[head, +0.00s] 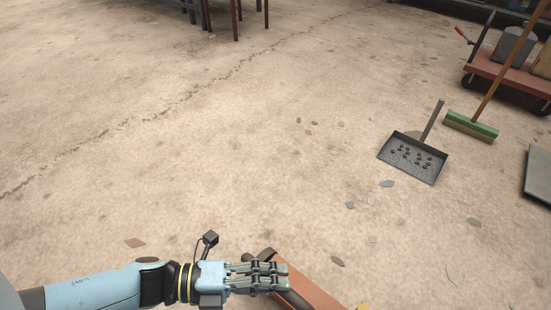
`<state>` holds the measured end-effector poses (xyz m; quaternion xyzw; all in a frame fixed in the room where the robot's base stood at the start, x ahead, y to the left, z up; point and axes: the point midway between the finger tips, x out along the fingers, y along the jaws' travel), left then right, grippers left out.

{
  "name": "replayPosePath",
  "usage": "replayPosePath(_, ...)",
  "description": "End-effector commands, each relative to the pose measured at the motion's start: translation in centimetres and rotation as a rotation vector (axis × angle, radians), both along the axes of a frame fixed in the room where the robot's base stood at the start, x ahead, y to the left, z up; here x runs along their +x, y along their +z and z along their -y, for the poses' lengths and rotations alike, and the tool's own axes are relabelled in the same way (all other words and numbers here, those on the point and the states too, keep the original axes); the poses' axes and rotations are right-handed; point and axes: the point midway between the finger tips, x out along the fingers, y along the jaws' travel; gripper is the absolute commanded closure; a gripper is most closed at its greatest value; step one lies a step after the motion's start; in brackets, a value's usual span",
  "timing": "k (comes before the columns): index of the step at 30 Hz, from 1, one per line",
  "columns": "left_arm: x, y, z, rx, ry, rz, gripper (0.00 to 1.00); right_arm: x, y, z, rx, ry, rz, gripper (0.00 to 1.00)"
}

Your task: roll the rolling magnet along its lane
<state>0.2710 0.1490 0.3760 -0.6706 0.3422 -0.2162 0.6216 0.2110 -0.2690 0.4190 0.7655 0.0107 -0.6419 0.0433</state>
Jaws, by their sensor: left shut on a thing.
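My left gripper (262,276) is at the bottom centre of the head view, its arm coming in from the left. Its fingers are closed over a dark bar beside an orange-red part (311,288), which looks like the rolling magnet. Most of this thing is hidden by my fingers or cut off by the bottom edge, so its wheels and full shape do not show. My right gripper is not in view. I cannot make out any lane markings on the floor.
A dark dustpan (399,163) with several small dark pieces lies at the right. A green-headed broom (471,127) and a red cart (507,76) stand beyond it. A grey panel (538,176) is at the right edge. Flat chips are scattered about; the middle floor is mostly clear.

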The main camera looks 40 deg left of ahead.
Motion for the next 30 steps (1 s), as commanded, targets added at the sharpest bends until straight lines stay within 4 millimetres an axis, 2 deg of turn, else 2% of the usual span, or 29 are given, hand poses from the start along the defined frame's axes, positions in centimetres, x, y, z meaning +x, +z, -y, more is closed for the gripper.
replayPosePath(1,-1.0,-0.6,-0.1,0.009,-0.007,-0.018,1.0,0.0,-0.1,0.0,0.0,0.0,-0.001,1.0)
replayPosePath(4,-1.0,-0.6,-0.1,0.008,-0.007,-0.018,1.0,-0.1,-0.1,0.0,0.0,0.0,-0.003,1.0)
replayPosePath(5,-1.0,-0.6,-0.1,0.008,-0.007,-0.018,0.77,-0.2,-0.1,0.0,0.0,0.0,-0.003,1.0)
replayPosePath(10,-0.8,-0.5,0.0,0.005,-0.006,-0.014,0.56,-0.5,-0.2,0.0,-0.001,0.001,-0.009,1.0)
replayPosePath(20,-0.8,-0.2,-0.4,0.001,-0.005,-0.009,0.56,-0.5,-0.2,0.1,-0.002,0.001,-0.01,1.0)
replayPosePath(23,-1.8,0.0,-1.3,0.002,-0.005,-0.011,0.56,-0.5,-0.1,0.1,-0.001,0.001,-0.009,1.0)
replayPosePath(30,-5.4,0.7,-5.2,0.005,-0.007,-0.013,0.56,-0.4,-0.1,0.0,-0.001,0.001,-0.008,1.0)
